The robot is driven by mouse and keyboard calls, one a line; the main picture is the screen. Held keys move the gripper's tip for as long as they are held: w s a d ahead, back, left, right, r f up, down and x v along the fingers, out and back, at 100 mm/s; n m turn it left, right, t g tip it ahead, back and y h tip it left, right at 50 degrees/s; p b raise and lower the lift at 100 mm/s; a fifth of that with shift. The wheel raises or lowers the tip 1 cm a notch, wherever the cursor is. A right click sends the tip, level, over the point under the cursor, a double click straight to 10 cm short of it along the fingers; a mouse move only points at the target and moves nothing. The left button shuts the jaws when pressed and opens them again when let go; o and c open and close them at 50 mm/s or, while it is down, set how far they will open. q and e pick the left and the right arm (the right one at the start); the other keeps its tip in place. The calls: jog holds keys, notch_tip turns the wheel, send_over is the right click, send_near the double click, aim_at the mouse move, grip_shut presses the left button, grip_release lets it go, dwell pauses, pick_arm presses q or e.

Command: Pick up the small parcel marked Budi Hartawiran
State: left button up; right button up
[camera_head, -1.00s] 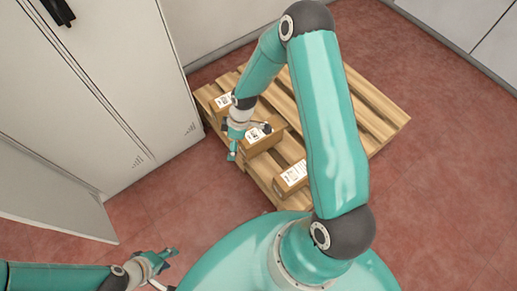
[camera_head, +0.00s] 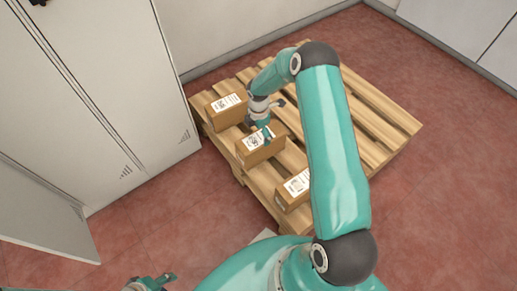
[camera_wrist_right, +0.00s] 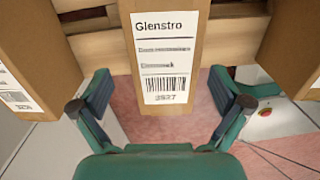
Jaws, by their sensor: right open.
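Three small brown parcels with white labels lie on the pallet in the head view: one at back left (camera_head: 227,111), one in the middle (camera_head: 260,150) and one at front right (camera_head: 293,190). Their names are too small to read there. My right gripper (camera_head: 272,119) is open and empty above the middle parcel. In the right wrist view, a parcel labelled "Glenstro" (camera_wrist_right: 166,60) stands between the spread fingers of that gripper (camera_wrist_right: 162,97). The name Budi Hartawiran is not readable anywhere. My left gripper (camera_head: 150,283) is partly cut off at the bottom edge.
The wooden pallet (camera_head: 375,120) has bare slats behind and right of the parcels. In the wrist view, parcels flank the labelled one at left (camera_wrist_right: 25,60) and right (camera_wrist_right: 290,45), close to the fingers. A pale cabinet (camera_head: 130,90) stands close on the left.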

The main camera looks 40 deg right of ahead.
jog(key=shift+f, duration=0.85)
jog(key=f, duration=0.1)
jog(key=f+b, duration=0.1)
jog(key=f, duration=0.2)
jog(key=shift+s+d+f+b, duration=0.2)
jog(key=shift+s+d+b, duration=0.1)
jog(key=shift+s+b, duration=0.1)
jog(key=shift+w+f, duration=0.1)
jog(key=shift+f, duration=0.3)
jog(key=c, duration=1.6)
jog(key=shift+c, duration=0.2)
jog(key=shift+w+r, duration=0.1)
jog(key=shift+r, duration=0.05)
